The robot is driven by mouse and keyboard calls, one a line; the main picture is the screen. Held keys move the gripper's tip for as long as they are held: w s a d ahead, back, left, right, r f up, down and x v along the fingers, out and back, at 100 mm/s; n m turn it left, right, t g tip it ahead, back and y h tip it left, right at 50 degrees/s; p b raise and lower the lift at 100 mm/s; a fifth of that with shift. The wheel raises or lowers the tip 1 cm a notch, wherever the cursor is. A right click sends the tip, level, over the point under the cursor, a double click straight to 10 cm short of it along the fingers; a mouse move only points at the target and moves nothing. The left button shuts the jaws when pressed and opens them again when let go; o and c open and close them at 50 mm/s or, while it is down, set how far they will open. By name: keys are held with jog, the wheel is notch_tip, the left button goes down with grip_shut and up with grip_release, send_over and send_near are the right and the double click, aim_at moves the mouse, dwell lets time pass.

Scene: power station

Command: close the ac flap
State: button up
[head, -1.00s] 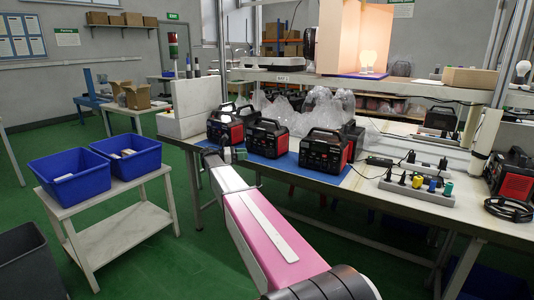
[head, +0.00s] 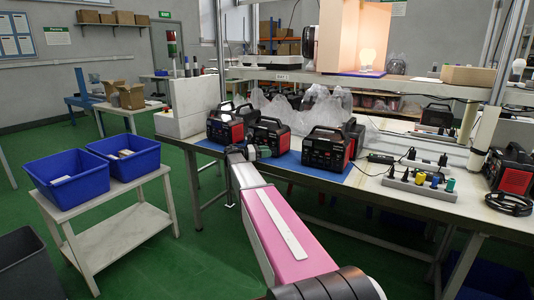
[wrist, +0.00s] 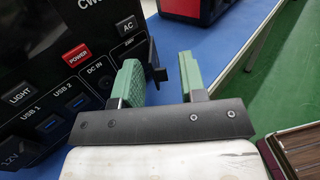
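A black power station (wrist: 75,70) fills the left of the wrist view, its panel showing AC, POWER, LIGHT, DC IN and USB labels. A dark flap (wrist: 152,66) sticks out from the panel's right edge, below the AC button (wrist: 127,25). My gripper (wrist: 160,60) is open and empty; its left green finger is close to the panel and the flap shows between the fingers. Contact cannot be told. In the head view my gripper (head: 255,152) is in front of the middle power station (head: 268,136) and hides part of its front.
More power stations stand left (head: 225,127) and right (head: 328,150) on the blue mat (head: 290,165). Plastic bags (head: 320,105) lie behind. A socket strip (head: 420,185) is farther right. Two blue bins (head: 68,175) stand on a side table at left.

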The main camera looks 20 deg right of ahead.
jog(key=shift+d, duration=0.3)
grip_shut()
jog(key=shift+w+d+m+g+y, duration=0.15)
jog(key=shift+w+m+g, duration=0.1)
jog(key=shift+m+g, duration=0.25)
jog(key=shift+w+a+m+g+y, duration=0.1)
jog(key=shift+w+m+g, duration=0.2)
jog(key=shift+g, duration=0.4)
jog(key=shift+w+d+m+g+y, duration=0.15)
jog(key=shift+w+m+g, duration=0.1)
jog(key=shift+m+g, duration=0.25)
jog(key=shift+w+m+g+y, duration=0.1)
jog(key=shift+m+g+y, duration=0.6)
jog(key=shift+g, duration=0.7)
grip_release()
jog(key=shift+a, duration=0.1)
